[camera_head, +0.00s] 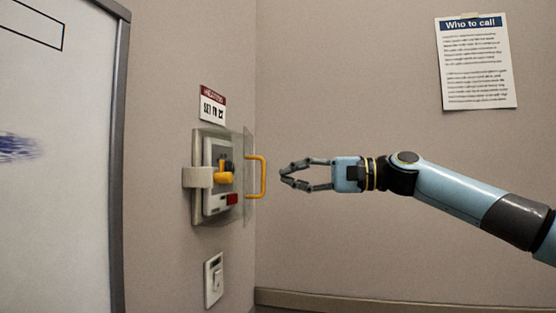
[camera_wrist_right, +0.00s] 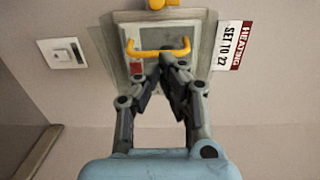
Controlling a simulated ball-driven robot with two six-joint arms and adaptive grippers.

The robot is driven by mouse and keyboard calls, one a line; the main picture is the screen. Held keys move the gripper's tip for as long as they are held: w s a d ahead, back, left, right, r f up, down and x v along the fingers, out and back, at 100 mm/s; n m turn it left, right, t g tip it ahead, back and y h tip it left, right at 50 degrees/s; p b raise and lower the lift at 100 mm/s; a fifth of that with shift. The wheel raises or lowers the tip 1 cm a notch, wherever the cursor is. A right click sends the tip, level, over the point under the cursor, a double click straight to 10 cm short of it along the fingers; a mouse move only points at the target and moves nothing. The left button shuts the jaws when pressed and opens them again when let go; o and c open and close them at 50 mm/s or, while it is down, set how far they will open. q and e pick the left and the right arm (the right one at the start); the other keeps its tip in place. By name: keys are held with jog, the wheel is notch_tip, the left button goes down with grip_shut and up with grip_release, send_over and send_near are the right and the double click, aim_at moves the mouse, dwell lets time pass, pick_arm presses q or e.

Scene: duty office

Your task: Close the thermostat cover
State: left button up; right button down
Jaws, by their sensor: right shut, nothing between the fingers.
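The thermostat (camera_head: 214,203) is a pale box on a grey backplate on the left wall. A clear cover (camera_head: 249,150) with a yellow handle (camera_head: 262,178) stands out in front of its face; its exact angle is hard to tell. A yellow knob (camera_head: 224,178) and a red patch (camera_head: 232,199) show behind the cover. My right gripper (camera_head: 283,175) is shut and empty, just right of the handle and apart from it. In the right wrist view its fingertips (camera_wrist_right: 165,64) appear just below the yellow handle (camera_wrist_right: 150,53). My left gripper is not in view.
A heating sign (camera_head: 212,104) hangs above the thermostat and a light switch (camera_head: 214,279) sits below. A whiteboard (camera_head: 60,220) is at the left. A notice (camera_head: 476,62) hangs on the right wall. The space around my right gripper is clear.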

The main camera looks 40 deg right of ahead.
aim_at(246, 175)
jog(key=shift+p+x, duration=0.75)
jog(key=shift+x, duration=0.85)
jog(key=a+p, duration=0.1)
jog(key=a, duration=0.1)
jog(key=w+a, duration=0.1)
jog(key=a, duration=0.1)
jog(key=shift+w+a+r+p, duration=0.1)
jog(key=shift+w+a+p, duration=0.1)
jog(key=shift+p, duration=0.15)
jog(key=shift+d, duration=0.15)
